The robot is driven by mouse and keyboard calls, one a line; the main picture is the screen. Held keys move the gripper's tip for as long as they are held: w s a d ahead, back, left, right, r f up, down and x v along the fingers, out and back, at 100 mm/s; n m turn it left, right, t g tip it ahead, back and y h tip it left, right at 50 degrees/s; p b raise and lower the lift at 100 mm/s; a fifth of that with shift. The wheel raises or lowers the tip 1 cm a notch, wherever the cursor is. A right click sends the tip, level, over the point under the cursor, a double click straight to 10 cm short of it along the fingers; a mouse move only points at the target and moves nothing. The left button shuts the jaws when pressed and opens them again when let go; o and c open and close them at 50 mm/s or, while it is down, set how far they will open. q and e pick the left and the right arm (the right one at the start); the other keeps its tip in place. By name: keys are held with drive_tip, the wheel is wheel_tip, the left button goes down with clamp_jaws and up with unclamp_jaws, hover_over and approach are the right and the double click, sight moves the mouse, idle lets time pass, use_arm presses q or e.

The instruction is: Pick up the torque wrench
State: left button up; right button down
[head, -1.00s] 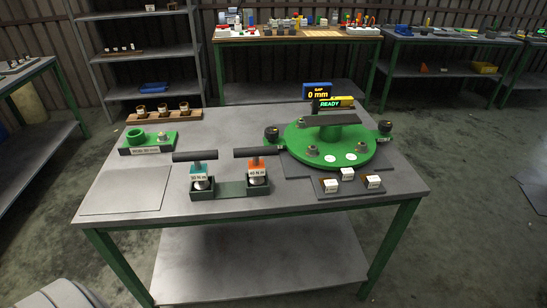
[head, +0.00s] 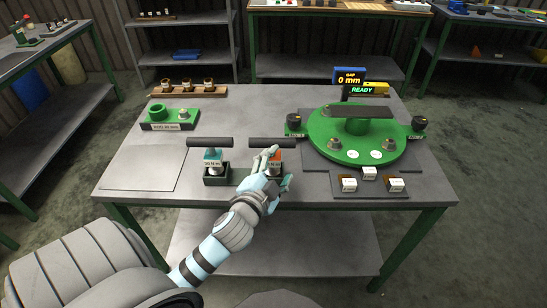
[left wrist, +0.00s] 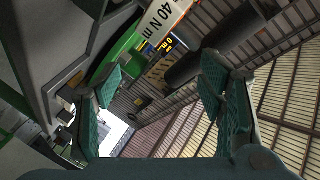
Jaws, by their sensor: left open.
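Two torque wrenches with dark bar handles stand in a dark holder near the front of the table. The teal wrench (head: 212,155) is on the left. The orange wrench (head: 278,154) is on the right, partly hidden by my left gripper (head: 266,160). The orange wrench, labelled 40 N m, also shows in the left wrist view (left wrist: 163,20), with its dark handle (left wrist: 222,45) beyond the fingertips. My right gripper is not in view.
A green round fixture (head: 340,150) with a dark bar on top stands to the right. White-topped blocks (head: 348,184) lie in front of it. A green block (head: 160,116) and a wooden rack (head: 188,91) are at the back left. The left front tabletop (head: 140,165) is clear.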

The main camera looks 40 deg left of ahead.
use_arm(q)
drive_tip(key=w+d+r+m+t+h, duration=0.2)
drive_tip(key=d+r+m+t+h, duration=0.15)
drive_tip(key=r+m, duration=0.35)
drive_tip(key=w+d+r+m+t+h, duration=0.2)
drive_tip(key=r+m+t+h, duration=0.25)
drive_tip(key=r, duration=0.55)
drive_tip(key=d+r+m+g+h, duration=0.55)
drive_tip(key=m+h, duration=0.45)
drive_tip(key=m, duration=0.3)
drive_tip(key=m+g+y+b, duration=0.2)
drive_tip(key=m+g+y, duration=0.9)
drive_tip(key=m+g, duration=0.35)
hover_over(277, 156)
drive_tip(key=s+a, duration=0.2)
drive_tip(key=s, duration=0.2)
wheel_tip(277, 156, down, 15)
drive_tip(key=shift+m+t, duration=0.4)
drive_tip(key=x, duration=0.9)
drive_tip(key=shift+w+f, duration=0.1)
drive_tip(key=shift+w, duration=0.3)
drive_tip(key=shift+y, duration=0.3)
clamp_jaws()
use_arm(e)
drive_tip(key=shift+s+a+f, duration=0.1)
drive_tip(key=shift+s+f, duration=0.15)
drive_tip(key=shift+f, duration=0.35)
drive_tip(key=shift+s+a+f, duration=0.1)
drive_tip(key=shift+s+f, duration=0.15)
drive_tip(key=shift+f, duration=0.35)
